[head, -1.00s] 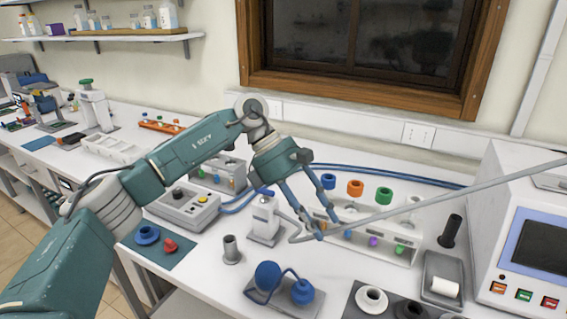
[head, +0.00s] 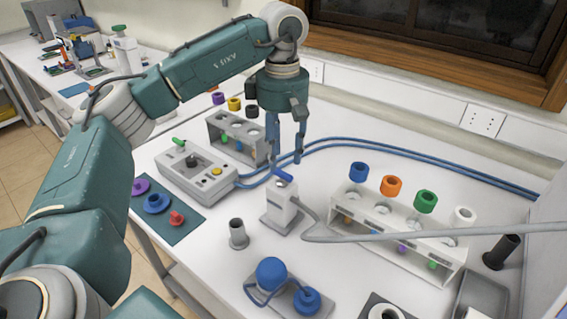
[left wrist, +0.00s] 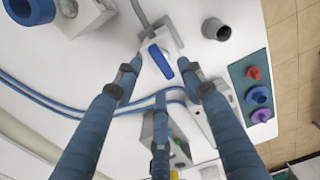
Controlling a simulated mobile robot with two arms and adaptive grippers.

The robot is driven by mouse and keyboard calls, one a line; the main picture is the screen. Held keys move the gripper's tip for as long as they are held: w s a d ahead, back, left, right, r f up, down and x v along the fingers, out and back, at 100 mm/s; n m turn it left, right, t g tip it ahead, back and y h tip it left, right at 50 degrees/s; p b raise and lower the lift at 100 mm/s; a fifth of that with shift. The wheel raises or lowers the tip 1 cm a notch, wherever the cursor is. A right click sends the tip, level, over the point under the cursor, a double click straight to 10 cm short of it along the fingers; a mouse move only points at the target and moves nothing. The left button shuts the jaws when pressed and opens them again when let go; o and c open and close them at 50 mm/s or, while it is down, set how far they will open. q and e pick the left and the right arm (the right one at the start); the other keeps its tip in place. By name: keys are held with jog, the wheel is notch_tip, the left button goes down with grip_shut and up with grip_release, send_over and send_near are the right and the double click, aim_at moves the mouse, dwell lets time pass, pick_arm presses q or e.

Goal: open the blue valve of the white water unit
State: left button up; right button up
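The white water unit (head: 281,209) stands on a small grey base at the middle of the bench. Its blue valve (head: 284,175) is a short lever on top; it also shows in the left wrist view (left wrist: 161,63), slanted between the fingertips. My left gripper (head: 286,161) points down just above and behind the valve. In the left wrist view its fingers (left wrist: 160,76) are spread and empty, with gaps visible between them and the valve. I see no contact. My right gripper is not in view.
A grey hose (head: 380,235) runs right from the unit. Blue tubes (head: 400,150) curve behind it. A grey control box (head: 195,172) stands left and a white vial rack (head: 400,235) right. A grey cup (head: 237,233) and blue bulb (head: 271,272) are in front.

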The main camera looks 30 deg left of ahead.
aim_at(283, 171)
pick_arm(q)
notch_tip(283, 171, down, 3)
jog(key=shift+w+r, duration=0.1)
jog(key=shift+r, duration=0.05)
jog(key=shift+f+p, duration=0.3)
jog(key=shift+f, duration=0.35)
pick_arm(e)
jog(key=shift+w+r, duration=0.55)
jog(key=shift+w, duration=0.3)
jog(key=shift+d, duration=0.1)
pick_arm(q)
jog(key=shift+c, duration=1)
grip_shut()
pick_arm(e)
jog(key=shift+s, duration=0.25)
